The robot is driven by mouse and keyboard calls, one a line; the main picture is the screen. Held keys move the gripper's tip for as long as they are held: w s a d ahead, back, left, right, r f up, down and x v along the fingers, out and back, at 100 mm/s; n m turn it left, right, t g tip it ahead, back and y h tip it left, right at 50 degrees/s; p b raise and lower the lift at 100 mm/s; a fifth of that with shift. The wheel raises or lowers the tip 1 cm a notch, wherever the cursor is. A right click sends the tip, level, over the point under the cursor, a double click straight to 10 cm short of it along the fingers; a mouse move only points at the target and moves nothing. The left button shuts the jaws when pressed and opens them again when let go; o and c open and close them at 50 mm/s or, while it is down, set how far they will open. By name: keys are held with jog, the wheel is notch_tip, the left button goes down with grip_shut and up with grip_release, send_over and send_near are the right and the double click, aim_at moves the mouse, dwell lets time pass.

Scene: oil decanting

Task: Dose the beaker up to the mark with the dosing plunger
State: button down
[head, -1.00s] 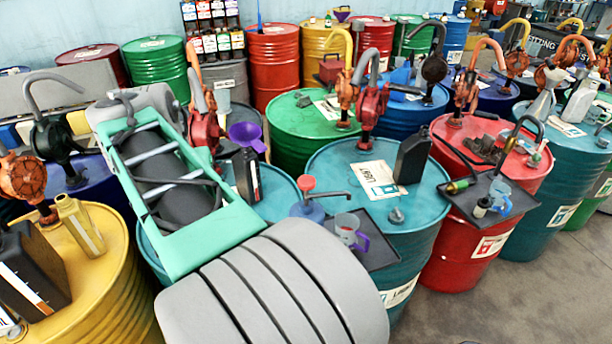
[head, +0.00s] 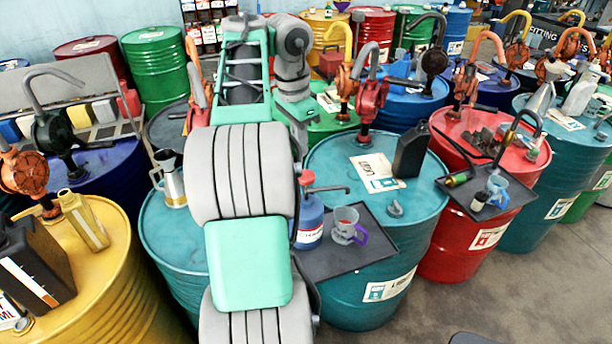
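The dosing plunger is a blue bottle (head: 309,222) with a red pump head and a dark spout pointing right. The bottle stands upright at the left of a black tray on a teal drum, partly hidden by my arm. The beaker (head: 343,226) is clear with a purple handle and something red showing inside. It stands on the same tray, right of the bottle, below the spout. The mark and the liquid level are too small to tell. My grey and green arm rises through the middle of the view; my gripper cannot be made out and seems hidden behind it.
The black tray (head: 368,256) overhangs the teal drum's (head: 425,212) front edge. A black canister (head: 411,150) and a red hand pump (head: 369,97) stand on that drum. A metal jug (head: 172,182) stands on the drum left of my arm.

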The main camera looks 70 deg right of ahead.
aim_at(303, 176)
jog(key=f+b, duration=0.3)
jog(key=f, duration=0.1)
jog(key=f+b, duration=0.2)
jog(key=shift+s+d+f+b, duration=0.15)
jog(key=shift+d+f+b, duration=0.05)
jog(key=shift+d+b, duration=0.1)
jog(key=shift+a+f+b, duration=0.1)
jog(key=shift+f+b, duration=1.15)
jog(key=shift+f, duration=0.1)
jog(key=shift+w+a+r, duration=0.25)
jog(key=shift+w+a, duration=0.2)
jog(key=shift+a, duration=0.15)
jog(key=shift+w+a+r, duration=0.25)
jog(key=shift+w+a, duration=0.15)
jog(key=shift+a, duration=0.2)
notch_tip(303, 176, up, 8)
jog(key=p, duration=0.7)
jog(key=shift+w+a+f+p, duration=0.15)
jog(key=shift+w+a+p, duration=0.05)
jog(key=shift+a+p, duration=0.1)
